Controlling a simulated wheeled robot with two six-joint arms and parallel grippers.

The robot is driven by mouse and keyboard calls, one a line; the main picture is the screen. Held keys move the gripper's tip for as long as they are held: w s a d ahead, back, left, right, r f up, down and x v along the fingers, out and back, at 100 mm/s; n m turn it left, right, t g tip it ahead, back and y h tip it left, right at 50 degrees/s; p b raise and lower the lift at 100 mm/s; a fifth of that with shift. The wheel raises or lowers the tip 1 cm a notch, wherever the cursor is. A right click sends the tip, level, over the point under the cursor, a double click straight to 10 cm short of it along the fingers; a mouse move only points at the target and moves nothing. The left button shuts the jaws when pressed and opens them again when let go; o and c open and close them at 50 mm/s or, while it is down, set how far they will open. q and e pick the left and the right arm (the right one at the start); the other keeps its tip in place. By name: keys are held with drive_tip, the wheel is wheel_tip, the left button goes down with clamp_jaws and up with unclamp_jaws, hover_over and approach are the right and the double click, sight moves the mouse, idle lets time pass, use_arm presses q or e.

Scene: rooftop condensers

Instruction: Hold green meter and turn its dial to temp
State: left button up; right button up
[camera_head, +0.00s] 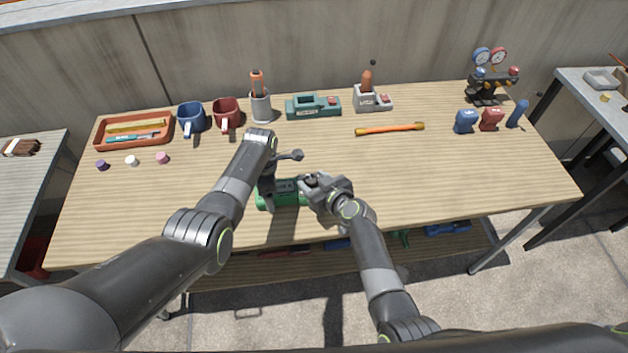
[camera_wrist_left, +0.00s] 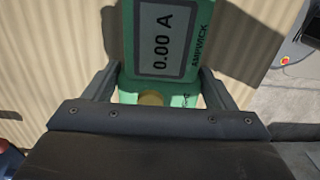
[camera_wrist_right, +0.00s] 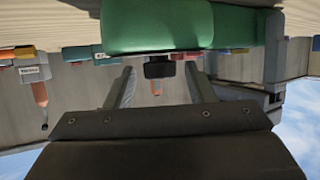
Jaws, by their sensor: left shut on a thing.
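The green meter (camera_head: 283,198) is near the front middle of the table, partly hidden by my grippers. In the left wrist view the meter (camera_wrist_left: 196,20) shows a grey screen reading 0.00 A and a brownish-yellow round dial (camera_wrist_left: 150,98) below it. My left gripper (camera_head: 268,187) is shut on the meter, a finger on each side. My right gripper (camera_head: 305,182) is at the meter's right side, its fingers apart in the right wrist view (camera_wrist_right: 159,72). There the meter's green body (camera_wrist_right: 155,27) fills the top. A small dark part shows between the fingertips; I cannot tell what it is.
The table's front right is clear.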

idle(0.3)
drive_tip(key=v, duration=1.2)
drive_tip(key=w+d+n+g+y, duration=0.3)
drive_tip(key=d+n+g+y, duration=0.1)
drive_tip(key=x, duration=1.2)
drive_tip(key=shift+w+a+r, duration=0.1)
drive_tip(key=shift+w+r, duration=0.1)
drive_tip(key=shift+w, duration=0.1)
idle(0.3)
drive_tip(key=c, duration=0.9)
drive_tip(key=shift+t, duration=0.4)
drive_tip(key=shift+c, duration=0.4)
